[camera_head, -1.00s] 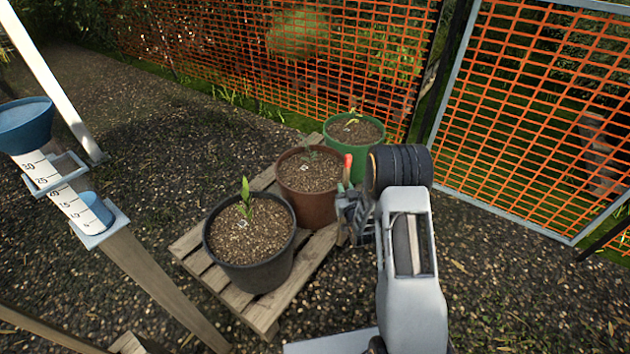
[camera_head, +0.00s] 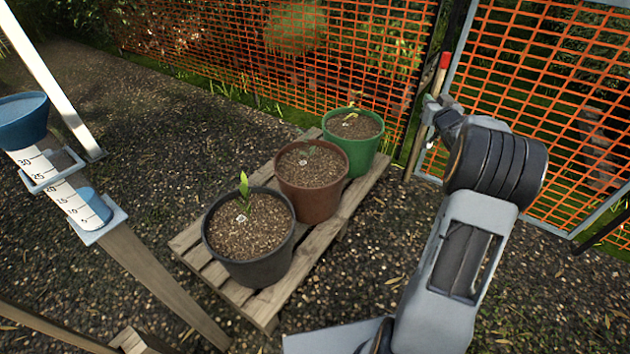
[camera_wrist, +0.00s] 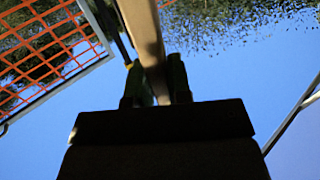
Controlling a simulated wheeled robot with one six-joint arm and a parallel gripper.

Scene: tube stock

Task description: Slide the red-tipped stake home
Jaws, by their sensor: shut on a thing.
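The red-tipped stake (camera_head: 443,72) is a slim wooden stick, held nearly upright with its red end up and leaning a little to the right. My gripper (camera_head: 431,110) is shut on it, to the right of the green pot and in front of the orange mesh. The wrist view shows the wooden shaft (camera_wrist: 146,35) between the two dark fingers of my gripper (camera_wrist: 156,85). The stake's lower end is near the gravel in the head view; I cannot tell if it touches.
A black pot (camera_head: 250,268), a brown pot (camera_head: 310,194) and a green pot (camera_head: 361,156) stand on a wooden pallet (camera_head: 215,280), each with soil and a seedling. A rain gauge (camera_head: 60,187) stands left. Orange mesh fencing (camera_head: 545,90) closes the back and right.

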